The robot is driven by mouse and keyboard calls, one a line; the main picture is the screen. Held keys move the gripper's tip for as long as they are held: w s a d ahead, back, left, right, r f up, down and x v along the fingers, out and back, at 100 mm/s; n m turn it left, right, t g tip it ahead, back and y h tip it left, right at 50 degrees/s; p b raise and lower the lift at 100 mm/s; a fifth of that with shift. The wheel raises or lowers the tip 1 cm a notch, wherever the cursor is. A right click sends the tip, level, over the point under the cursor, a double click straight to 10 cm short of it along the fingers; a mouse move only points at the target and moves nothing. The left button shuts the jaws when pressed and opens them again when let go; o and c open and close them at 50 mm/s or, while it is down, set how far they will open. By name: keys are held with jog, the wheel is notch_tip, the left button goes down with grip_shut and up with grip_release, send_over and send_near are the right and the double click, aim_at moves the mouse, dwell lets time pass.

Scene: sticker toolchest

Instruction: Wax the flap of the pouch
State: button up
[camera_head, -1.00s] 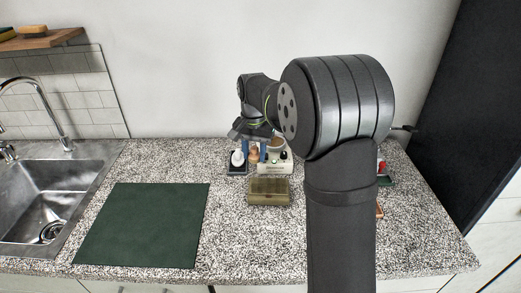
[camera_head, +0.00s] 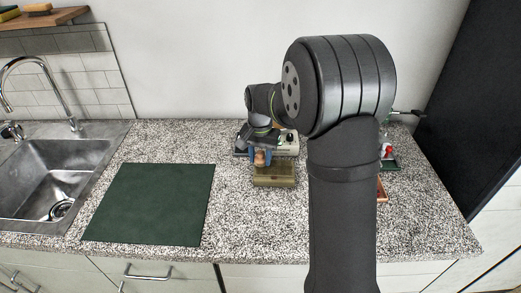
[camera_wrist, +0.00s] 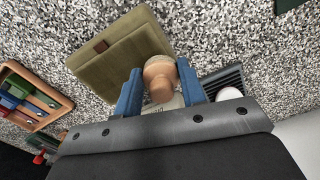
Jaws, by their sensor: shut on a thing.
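The pouch (camera_head: 275,174) is olive and boxy and lies on the counter, just in front of my gripper. In the wrist view the pouch (camera_wrist: 118,62) is at upper left, its flap side facing up with a small brown patch on it. My gripper (camera_head: 260,157) has blue fingers, also seen in the wrist view (camera_wrist: 161,92). They are shut on a wooden, round-headed tool (camera_wrist: 160,68). The tool is close to the pouch's edge; I cannot tell whether they touch. The tool's lower part is hidden by the fingers.
A dark green mat (camera_head: 150,203) lies left, beside the sink (camera_head: 60,180). A grey device with a black knob (camera_head: 288,143) stands behind the pouch. In the wrist view, a wooden tray of coloured items (camera_wrist: 35,100) is at left and a dark ribbed tray (camera_wrist: 226,80) at right.

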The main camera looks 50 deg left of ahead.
jog(key=shift+s+d, duration=0.6)
jog(key=shift+s, duration=0.1)
jog(key=w+a, duration=0.2)
jog(key=w, duration=0.1)
jog(key=shift+a, duration=0.35)
jog(key=shift+w+a+r, duration=0.1)
jog(key=shift+r, duration=3.95)
